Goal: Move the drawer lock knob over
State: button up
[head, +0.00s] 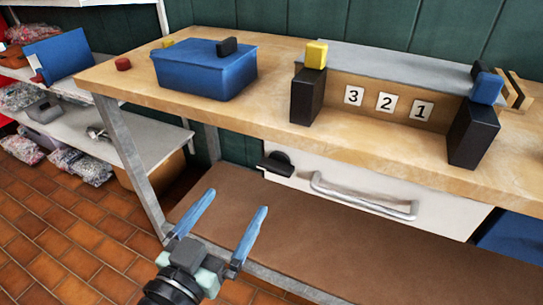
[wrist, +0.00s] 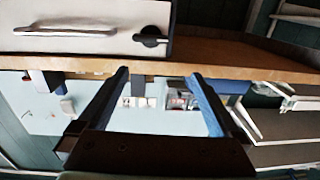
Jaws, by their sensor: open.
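The drawer lock knob (head: 279,161) is a black round piece with a bar, at the left end of the white drawer front (head: 345,192) under the workbench. The bar looks roughly level. In the wrist view, which appears upside down, the knob (wrist: 151,37) is right of the handle on the drawer front (wrist: 100,42). The drawer looks shut. My gripper (head: 238,199) is open and empty, below and left of the knob and apart from it. Its two blue fingers (wrist: 159,74) also show in the wrist view, with the knob beyond them.
A silver bar handle (head: 362,197) sticks out right of the knob. The wooden benchtop (head: 270,112) overhangs the drawer and carries a blue box (head: 205,72) and black blocks. A brown lower shelf (head: 290,245) lies below. A metal bench leg (head: 130,160) stands at left.

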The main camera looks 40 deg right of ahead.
aim_at(272, 171)
jog(key=shift+g+h, duration=0.3)
jog(key=shift+g, duration=0.1)
jog(key=x, duration=0.4)
jog(key=f+b+x, duration=0.1)
jog(key=x, duration=0.3)
jog(key=s+f+b+x, duration=0.1)
jog(key=x, duration=0.3)
jog(key=shift+d+f, duration=0.2)
jog(key=shift+d, duration=0.4)
jog(key=shift+m, duration=0.3)
jog(key=c, duration=1.1)
jog(key=shift+o, duration=0.2)
